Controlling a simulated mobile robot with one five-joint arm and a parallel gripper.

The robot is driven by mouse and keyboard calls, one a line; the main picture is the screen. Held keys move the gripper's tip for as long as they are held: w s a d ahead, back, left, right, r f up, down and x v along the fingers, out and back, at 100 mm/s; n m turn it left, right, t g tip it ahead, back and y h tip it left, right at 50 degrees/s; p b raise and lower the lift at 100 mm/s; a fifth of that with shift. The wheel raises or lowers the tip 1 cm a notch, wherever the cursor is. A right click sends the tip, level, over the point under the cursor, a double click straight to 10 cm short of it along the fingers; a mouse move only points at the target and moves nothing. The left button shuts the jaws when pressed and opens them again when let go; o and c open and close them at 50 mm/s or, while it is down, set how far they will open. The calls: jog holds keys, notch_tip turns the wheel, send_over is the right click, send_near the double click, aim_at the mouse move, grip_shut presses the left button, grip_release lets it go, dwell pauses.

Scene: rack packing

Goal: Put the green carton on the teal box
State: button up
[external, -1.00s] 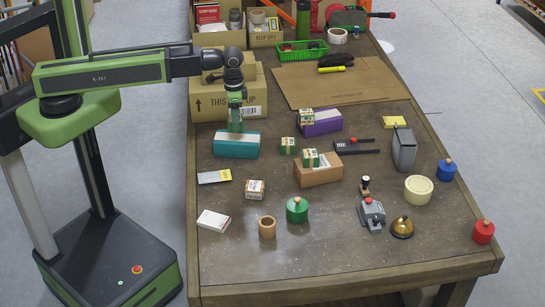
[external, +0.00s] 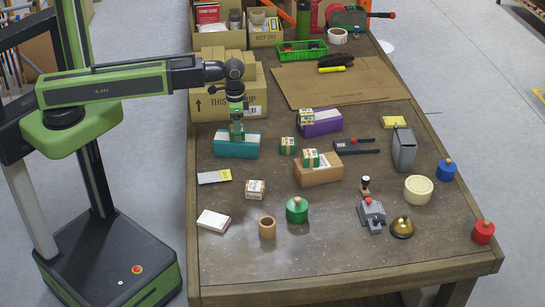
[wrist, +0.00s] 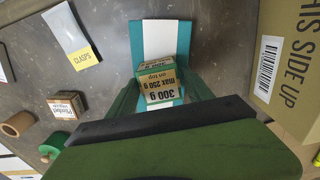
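A green-and-tan carton (wrist: 157,82), with print reading 300 g, is between the fingers of my gripper (external: 237,130). In the wrist view the fingers (wrist: 163,90) lie along both of its sides and look shut on it. The teal box (external: 222,149), with a pale strip across its top, is directly below; it also shows in the wrist view (wrist: 140,50). The carton is at the box's top, over the strip. Whether it bears on the box or hangs just above it I cannot tell. The fingers partly hide the carton in the external view.
A large cardboard box (external: 205,105) stands close behind my gripper. A white-and-yellow card (external: 212,177) and a small carton (external: 255,188) lie in front.

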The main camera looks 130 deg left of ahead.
jog(key=shift+o, duration=0.9)
jog(key=shift+r, duration=0.15)
notch_tip(320, 180, up, 12)
jog(key=p, duration=1.2)
jog(key=w+d+m, duration=0.2)
jog(key=w+d, duration=0.3)
jog(key=d, duration=0.5)
jog(key=w+d+m, duration=0.2)
jog(key=w+d, duration=0.3)
jog(key=d, duration=0.6)
jog(key=w+d+f+m+b, duration=0.1)
jog(key=d+m, duration=0.4)
jog(key=d, duration=1.8)
jog(key=shift+w+d+f+b, duration=0.35)
jog(key=shift+w+d+f, duration=0.05)
jog(key=shift+f, duration=0.1)
